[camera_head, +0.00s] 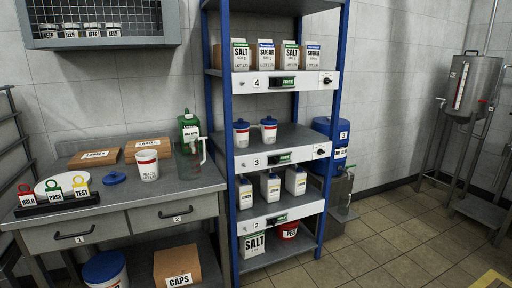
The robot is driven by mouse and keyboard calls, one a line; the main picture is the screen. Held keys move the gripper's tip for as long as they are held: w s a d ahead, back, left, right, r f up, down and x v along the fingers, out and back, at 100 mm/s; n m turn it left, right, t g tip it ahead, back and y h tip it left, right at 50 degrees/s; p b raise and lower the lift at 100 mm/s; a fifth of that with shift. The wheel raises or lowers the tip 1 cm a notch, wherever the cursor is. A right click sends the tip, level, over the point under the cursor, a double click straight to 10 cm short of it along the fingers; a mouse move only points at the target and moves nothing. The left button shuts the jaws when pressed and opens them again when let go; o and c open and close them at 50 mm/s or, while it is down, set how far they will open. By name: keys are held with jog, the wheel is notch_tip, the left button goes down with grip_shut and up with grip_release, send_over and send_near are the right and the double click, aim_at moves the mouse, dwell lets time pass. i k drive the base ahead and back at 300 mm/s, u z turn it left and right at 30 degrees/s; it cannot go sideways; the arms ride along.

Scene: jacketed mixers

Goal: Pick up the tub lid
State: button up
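A round blue lid (114,178) with a small raised knob lies flat on the grey metal bench (190,189), and I take it to be the tub lid. A white tub (147,166) with printed marks stands upright just to its right, apart from it. My gripper is not in view.
On the bench, cartons (94,157) lie behind the lid. A blue-posted shelf (228,180) stands right of the bench. Tiled floor (395,240) is open at right.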

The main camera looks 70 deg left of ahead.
aim_at(114, 178)
jog(key=i, duration=0.85)
jog(key=u, duration=3.05)
